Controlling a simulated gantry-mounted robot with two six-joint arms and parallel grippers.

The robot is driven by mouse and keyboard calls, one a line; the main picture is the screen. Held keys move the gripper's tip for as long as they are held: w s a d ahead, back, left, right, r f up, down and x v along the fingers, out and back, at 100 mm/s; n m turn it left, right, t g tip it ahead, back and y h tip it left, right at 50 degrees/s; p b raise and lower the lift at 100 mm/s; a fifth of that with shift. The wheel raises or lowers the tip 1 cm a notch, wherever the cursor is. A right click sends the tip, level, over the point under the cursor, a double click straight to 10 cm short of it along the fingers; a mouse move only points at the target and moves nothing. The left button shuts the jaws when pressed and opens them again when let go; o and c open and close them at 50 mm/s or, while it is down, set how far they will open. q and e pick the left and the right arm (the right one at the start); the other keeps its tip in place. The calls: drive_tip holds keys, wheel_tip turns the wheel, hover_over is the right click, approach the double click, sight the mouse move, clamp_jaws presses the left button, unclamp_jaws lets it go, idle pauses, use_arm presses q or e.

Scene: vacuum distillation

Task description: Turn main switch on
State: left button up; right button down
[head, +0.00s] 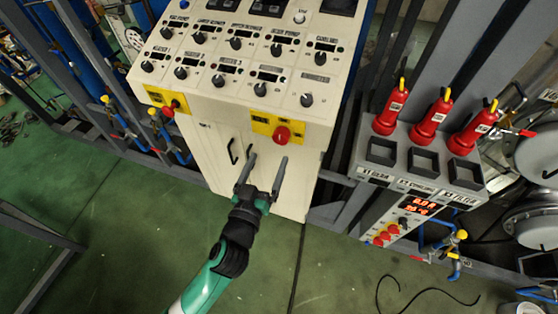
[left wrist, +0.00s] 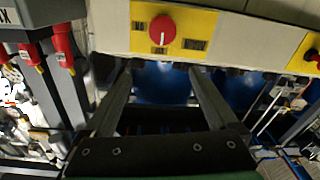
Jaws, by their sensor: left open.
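A red round knob on a yellow plate (head: 282,134) sits at the lower right of the cream control cabinet's front. It shows close up in the left wrist view (left wrist: 162,29), with a white mark on its face. A second yellow plate with a smaller red and dark switch (head: 172,105) is at the cabinet's front left. It shows at the right edge of the left wrist view (left wrist: 312,55). No readable label tells which is the main switch. My left gripper (head: 268,157) is open and empty, its fingers apart just below the round knob in the picture. My right gripper is out of view.
The cream cabinet (head: 228,125) has rows of black knobs on its sloped top and a dark door handle. A grey panel (head: 405,155) with several red handles stands to the right. Grey frame bars flank the cabinet. Green floor (head: 130,235) is open in front.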

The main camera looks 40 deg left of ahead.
sight(280, 139)
use_arm(q)
drive_tip(key=w+a+f, duration=0.1)
drive_tip(key=w, duration=0.2)
drive_tip(key=w+a+f, duration=0.1)
drive_tip(key=w, duration=0.3)
drive_tip(key=w+a+f, duration=0.1)
drive_tip(key=w+a, duration=0.1)
drive_tip(key=w, duration=0.1)
drive_tip(key=shift+w+f+b, duration=0.15)
drive_tip(key=shift+f+b, duration=0.05)
drive_tip(key=shift+b, duration=0.15)
drive_tip(key=c, duration=1.4)
